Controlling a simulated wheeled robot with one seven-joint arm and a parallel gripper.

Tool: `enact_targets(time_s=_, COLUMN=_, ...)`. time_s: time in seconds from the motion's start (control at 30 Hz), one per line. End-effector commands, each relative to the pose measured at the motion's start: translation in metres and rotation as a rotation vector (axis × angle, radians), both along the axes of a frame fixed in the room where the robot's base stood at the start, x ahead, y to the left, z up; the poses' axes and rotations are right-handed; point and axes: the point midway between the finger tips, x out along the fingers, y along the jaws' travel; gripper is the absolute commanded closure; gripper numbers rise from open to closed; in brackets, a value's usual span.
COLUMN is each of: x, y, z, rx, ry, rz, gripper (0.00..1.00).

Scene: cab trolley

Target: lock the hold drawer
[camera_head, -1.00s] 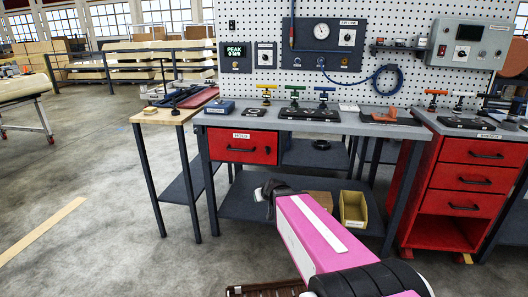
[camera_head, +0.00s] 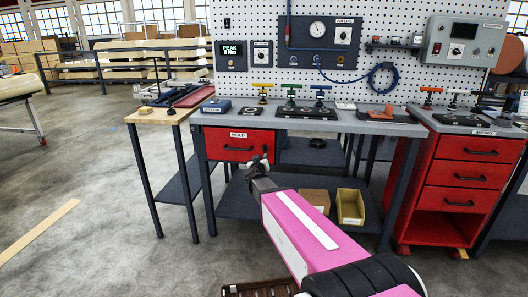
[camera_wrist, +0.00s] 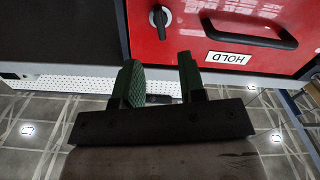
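The red hold drawer (camera_head: 222,139) is set under the left part of the workbench and looks closed. Its HOLD label and black handle show in both views. In the wrist view the drawer front (camera_wrist: 215,15) appears upside down, with a black lock knob (camera_wrist: 159,18) in a silver ring beside the handle (camera_wrist: 252,36). My gripper (camera_head: 262,164) is in front of the drawer's lower right part, in the head view. In the wrist view my gripper (camera_wrist: 160,82) has its two green fingers apart, with nothing between them. The knob lies beyond the fingertips, untouched.
The workbench (camera_head: 345,126) carries valves with coloured handles and a blue box (camera_head: 216,106). A yellow bin (camera_head: 350,207) and a cardboard box (camera_head: 316,199) stand on its lower shelf. A red drawer cabinet (camera_head: 466,174) is at the right. A wooden-topped side table (camera_head: 160,116) adjoins at the left.

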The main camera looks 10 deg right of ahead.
Motion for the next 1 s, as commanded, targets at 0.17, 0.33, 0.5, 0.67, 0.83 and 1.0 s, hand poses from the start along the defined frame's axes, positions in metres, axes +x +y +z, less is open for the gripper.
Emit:
enact_targets(time_s=0.17, x=0.028, y=-0.007, z=-0.001, rx=0.0, ry=0.001, rz=0.002, gripper=0.63)
enact_targets(time_s=0.33, x=0.058, y=-0.017, z=-0.001, rx=0.0, ry=-0.001, rz=0.001, gripper=0.63)
enact_targets(time_s=0.5, x=0.082, y=-0.025, z=-0.001, rx=0.001, ry=-0.001, rz=0.002, gripper=0.63)
enact_targets(time_s=0.67, x=0.091, y=-0.029, z=0.0, rx=0.0, ry=0.001, rz=0.002, gripper=0.63)
enact_targets(time_s=0.83, x=0.091, y=-0.029, z=0.0, rx=0.0, ry=0.001, rz=0.003, gripper=0.63)
enact_targets(time_s=1.0, x=0.091, y=-0.029, z=0.0, rx=0.0, ry=0.001, rz=0.003, gripper=0.92)
